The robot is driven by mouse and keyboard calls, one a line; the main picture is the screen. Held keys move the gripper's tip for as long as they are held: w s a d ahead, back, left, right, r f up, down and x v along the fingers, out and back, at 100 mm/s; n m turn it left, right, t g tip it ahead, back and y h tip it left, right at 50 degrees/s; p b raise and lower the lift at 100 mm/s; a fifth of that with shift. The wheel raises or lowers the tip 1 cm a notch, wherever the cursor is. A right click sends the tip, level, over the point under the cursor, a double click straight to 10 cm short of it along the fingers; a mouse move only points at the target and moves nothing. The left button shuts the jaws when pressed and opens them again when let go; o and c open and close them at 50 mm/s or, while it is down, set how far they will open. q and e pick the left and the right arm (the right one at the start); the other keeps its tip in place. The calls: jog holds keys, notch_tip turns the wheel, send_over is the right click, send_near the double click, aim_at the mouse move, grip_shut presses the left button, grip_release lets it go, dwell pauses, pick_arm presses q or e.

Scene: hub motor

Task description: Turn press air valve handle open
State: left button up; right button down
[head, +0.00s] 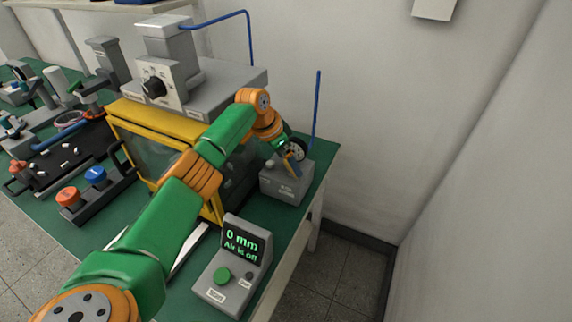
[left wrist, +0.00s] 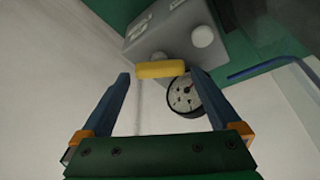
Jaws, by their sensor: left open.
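The air valve is a grey box (head: 287,183) at the right end of the green table. In the left wrist view the box (left wrist: 165,30) carries a white round knob and a yellow bar-shaped handle (left wrist: 160,69). A round pressure gauge (left wrist: 184,98) sits beside the handle, partly behind my right-hand finger. My left gripper (head: 294,160) is over the valve box. In the left wrist view its blue fingers (left wrist: 161,75) are open, with the yellow handle lying crosswise between their tips. I cannot tell whether they touch it. My right gripper is not in view.
A display box (head: 232,270) at the front reads "0 mm" and "Air is off". A yellow-framed press enclosure (head: 160,115) stands left of the valve. A blue hose (head: 316,105) rises behind it. The wall is close behind; floor lies right of the table.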

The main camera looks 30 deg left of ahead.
pick_arm(q)
jog(key=s+d+r+b, duration=0.2)
jog(key=s+d+r, duration=0.4)
jog(key=s+r, duration=0.5)
jog(key=shift+s+d+r+b, duration=0.25)
jog(key=shift+s+b, duration=0.15)
jog(key=shift+s, duration=0.4)
jog(key=shift+o, duration=0.2)
